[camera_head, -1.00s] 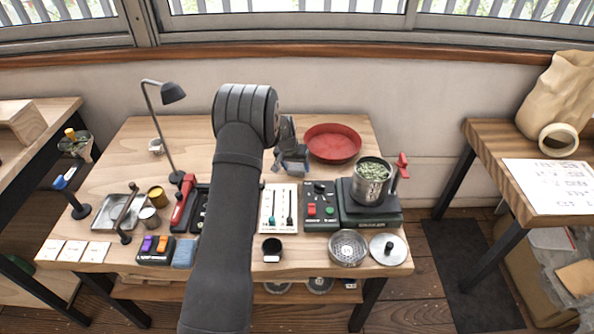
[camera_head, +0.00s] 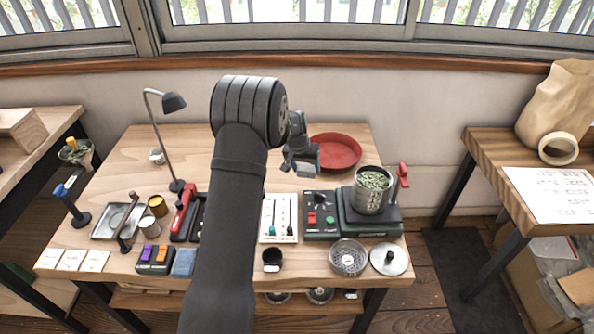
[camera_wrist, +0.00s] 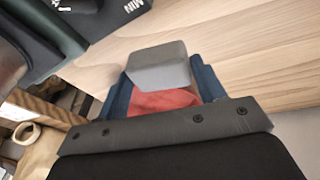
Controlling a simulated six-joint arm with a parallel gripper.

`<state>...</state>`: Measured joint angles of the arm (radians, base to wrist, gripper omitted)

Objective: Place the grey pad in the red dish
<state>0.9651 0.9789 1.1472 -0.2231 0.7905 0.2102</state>
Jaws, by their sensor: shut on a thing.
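The red dish (camera_head: 338,152) is a shallow round pan at the back right of the table in the head view. My gripper (camera_head: 304,164) is at the dish's left side and covers part of its left edge in that view. In the wrist view, the blue fingers of my gripper (camera_wrist: 163,92) are shut on the grey pad (camera_wrist: 158,66), a small block with rounded edges. A red patch (camera_wrist: 165,102), which looks like the dish, shows between the fingers behind the pad. The pad's height above the table is hard to tell.
A metal pot of green beans (camera_head: 372,190) stands on a dark green scale (camera_head: 366,222), right of a control box (camera_head: 320,217). A desk lamp (camera_head: 172,102) stands at left.

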